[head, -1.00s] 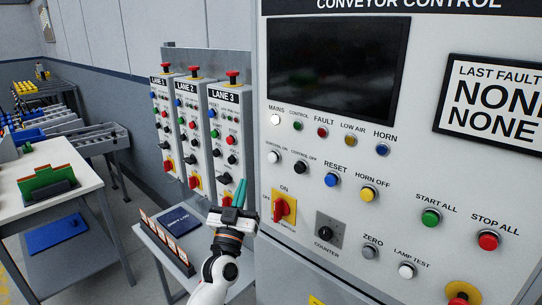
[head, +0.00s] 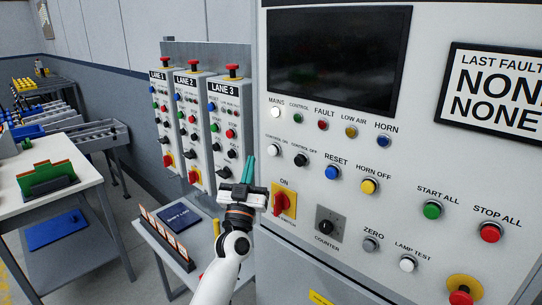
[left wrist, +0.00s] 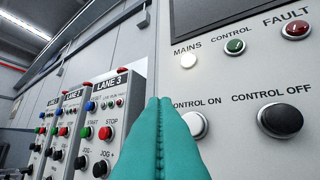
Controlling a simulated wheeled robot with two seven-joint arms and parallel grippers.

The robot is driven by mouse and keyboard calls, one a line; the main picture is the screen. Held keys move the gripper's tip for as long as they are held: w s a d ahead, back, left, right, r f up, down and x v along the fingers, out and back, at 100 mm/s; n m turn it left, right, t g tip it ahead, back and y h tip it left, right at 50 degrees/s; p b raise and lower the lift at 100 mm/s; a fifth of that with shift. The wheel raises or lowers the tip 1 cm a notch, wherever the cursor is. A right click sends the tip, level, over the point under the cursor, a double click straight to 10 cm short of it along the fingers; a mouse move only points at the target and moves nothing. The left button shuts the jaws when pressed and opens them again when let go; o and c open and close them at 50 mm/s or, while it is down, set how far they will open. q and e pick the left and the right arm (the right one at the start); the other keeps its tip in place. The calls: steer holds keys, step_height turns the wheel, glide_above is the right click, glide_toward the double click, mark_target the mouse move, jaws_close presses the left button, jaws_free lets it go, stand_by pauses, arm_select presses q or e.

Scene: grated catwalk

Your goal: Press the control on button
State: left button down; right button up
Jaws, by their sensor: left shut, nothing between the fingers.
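The control on button (head: 274,140) is a white round button on the conveyor control panel, left of the black control off button (head: 300,160). In the left wrist view the white control on button (left wrist: 193,126) sits just right of my fingers, partly beside their edge. My left gripper (head: 248,170) is shut and empty, with teal fingertips pointing up toward the panel, below and left of the button. In the left wrist view the teal fingers (left wrist: 158,140) are pressed together. They look apart from the button. My right gripper is in neither view.
The red and yellow main switch (head: 284,201) lies right beside my left gripper. Lane boxes (head: 226,135) with red mushroom buttons stand to the left. A small table (head: 165,245) with a dark blue book is below. The mains lamp (head: 275,112) is above the button.

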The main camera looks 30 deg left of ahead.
mark_target(270, 149)
arm_select(q)
steer(key=w, duration=0.2)
steer(key=w+d+b, duration=0.1)
steer(key=w, duration=0.1)
steer(key=shift+w+d, duration=0.1)
steer(key=shift+w, duration=0.15)
steer(key=shift+w, duration=0.1)
stand_by(1.8)
steer(key=shift+w+d, duration=0.15)
steer(key=shift+w, duration=0.15)
steer(key=shift+w+d+b, duration=0.2)
steer(key=shift+w+b, duration=0.25)
steer(key=shift+w, duration=0.3)
stand_by(1.1)
steer(key=shift+s, duration=0.1)
steer(key=shift+s+a+p, duration=0.15)
steer(key=shift+s+p, duration=0.2)
steer(key=shift+s, duration=0.2)
steer(key=shift+s+a+p, duration=0.15)
steer(key=shift+s+p, duration=0.2)
steer(key=shift+s, duration=0.15)
